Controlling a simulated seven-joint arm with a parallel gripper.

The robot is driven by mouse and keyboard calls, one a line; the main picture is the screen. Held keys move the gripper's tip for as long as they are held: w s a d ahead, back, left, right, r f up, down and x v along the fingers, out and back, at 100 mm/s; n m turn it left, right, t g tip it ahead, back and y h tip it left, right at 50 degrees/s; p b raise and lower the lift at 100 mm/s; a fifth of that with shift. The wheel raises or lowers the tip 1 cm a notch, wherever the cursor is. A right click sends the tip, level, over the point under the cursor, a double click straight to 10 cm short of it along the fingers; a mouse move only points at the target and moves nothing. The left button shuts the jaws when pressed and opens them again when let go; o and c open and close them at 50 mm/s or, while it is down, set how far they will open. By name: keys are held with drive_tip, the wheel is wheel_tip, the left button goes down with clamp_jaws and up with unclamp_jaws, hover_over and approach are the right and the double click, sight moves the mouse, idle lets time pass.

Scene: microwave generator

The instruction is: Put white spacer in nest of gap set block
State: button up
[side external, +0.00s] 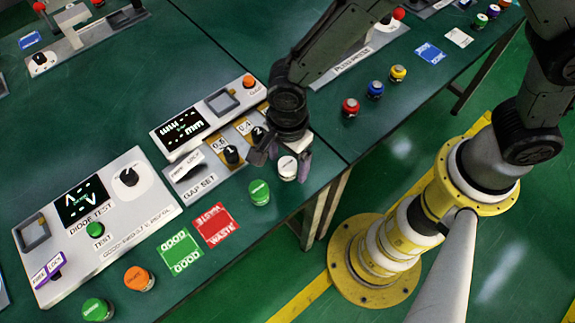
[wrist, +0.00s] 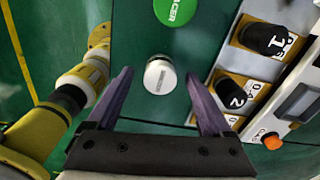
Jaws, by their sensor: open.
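The white spacer (side external: 288,168) is a short round cylinder with a printed top, standing on the green table near its edge. It also shows in the wrist view (wrist: 160,77). My gripper (side external: 284,158) is open, its purple fingers on either side of the spacer; in the wrist view the fingertips (wrist: 159,74) flank it with space on both sides. I cannot tell whether they touch it. The gap set block (side external: 205,183) is a grey panel left of my gripper, with yellow plates and black knobs marked 1 and 2. Its nest is not clearly visible; my gripper hides part of the block.
A green spacer (side external: 259,192) stands close to the left of the white one. The diode test box (side external: 98,225) is further left. The table edge is close to the right.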

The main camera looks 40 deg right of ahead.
sight(287, 164)
drive_tip(key=shift+r, duration=0.1)
clamp_jaws()
idle(0.4)
drive_tip(key=shift+r, duration=0.45)
wheel_tip(287, 164, up, 2)
drive_tip(key=shift+a+r, duration=0.1)
drive_tip(key=shift+r, duration=0.05)
drive_tip(key=s+d+r, duration=0.9)
drive_tip(key=s+d, duration=0.1)
drive_tip(key=shift+r, duration=0.35)
